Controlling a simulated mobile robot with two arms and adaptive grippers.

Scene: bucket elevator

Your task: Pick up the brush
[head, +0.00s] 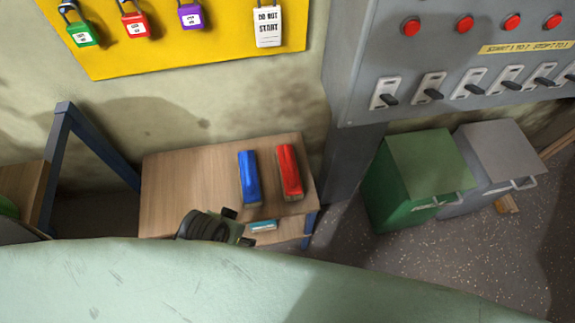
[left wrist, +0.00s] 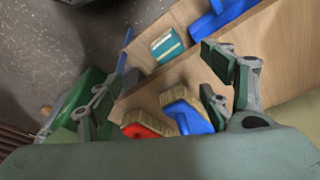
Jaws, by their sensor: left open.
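A blue brush (head: 250,177) and a red brush (head: 289,172) lie side by side on a small wooden table (head: 175,180) in the head view. In the left wrist view, tan bristles show on the blue brush (left wrist: 190,117) and the red brush (left wrist: 143,131). My left gripper (head: 238,227) is at the table's front edge, in front of the blue brush and apart from it. Its spread fingers also show in the left wrist view (left wrist: 163,78), with nothing held between them. My right gripper is out of view.
A teal block (head: 263,226) sits lower, at the table's front. Above are a switch panel (head: 450,50) and a yellow lock board (head: 200,45). The table's left half is clear.

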